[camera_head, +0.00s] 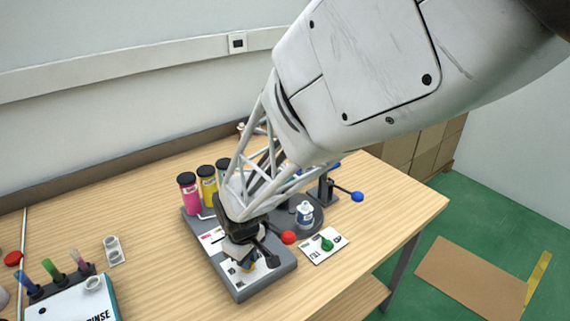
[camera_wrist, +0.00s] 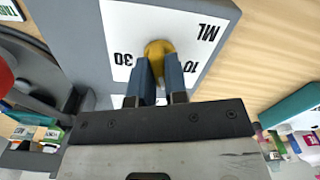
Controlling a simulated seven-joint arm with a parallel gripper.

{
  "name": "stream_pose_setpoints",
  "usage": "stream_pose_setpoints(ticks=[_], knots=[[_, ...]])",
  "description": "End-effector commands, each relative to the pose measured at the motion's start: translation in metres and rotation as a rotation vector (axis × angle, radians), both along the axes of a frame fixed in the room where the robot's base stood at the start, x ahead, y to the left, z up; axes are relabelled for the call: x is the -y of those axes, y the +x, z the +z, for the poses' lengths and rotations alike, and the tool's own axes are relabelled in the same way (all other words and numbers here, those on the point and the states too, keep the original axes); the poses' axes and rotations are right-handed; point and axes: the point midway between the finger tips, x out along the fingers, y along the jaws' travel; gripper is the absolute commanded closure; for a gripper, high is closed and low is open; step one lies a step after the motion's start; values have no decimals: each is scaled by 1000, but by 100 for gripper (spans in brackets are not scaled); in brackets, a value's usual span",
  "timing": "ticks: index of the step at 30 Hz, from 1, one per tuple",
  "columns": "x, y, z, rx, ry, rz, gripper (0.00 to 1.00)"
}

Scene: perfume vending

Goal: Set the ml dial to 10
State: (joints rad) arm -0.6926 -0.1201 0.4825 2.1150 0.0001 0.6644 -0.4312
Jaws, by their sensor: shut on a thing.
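The ml dial is a yellow knob (camera_wrist: 157,48) on a white plate (camera_wrist: 200,20) marked ML, 10 and 30. In the wrist view, 30 is on the left of the knob and 10 on the right. My gripper (camera_wrist: 159,66) is shut on the yellow knob, with one dark blue-grey finger on each side. The knob's pointing direction is partly hidden by the fingers. In the head view, my gripper (camera_head: 246,262) is over the front of the grey machine base (camera_head: 262,285), and the knob is mostly covered.
Pink (camera_head: 188,192) and yellow (camera_head: 207,184) canisters stand behind the gripper. A red ball handle (camera_head: 288,237) and a green knob (camera_head: 327,244) are close on the right. A small white bottle (camera_head: 305,213) sits on a dark round platform. A rinse box (camera_head: 75,303) is at front left.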

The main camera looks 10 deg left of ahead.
Motion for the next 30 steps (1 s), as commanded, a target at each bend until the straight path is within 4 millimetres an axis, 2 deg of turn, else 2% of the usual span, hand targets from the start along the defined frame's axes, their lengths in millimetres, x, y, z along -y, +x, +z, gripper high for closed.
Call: stream_pose_setpoints(ticks=[18,30], knots=[[0,0,0,0,0,553,100],[0,0,0,0,0,715,100]])
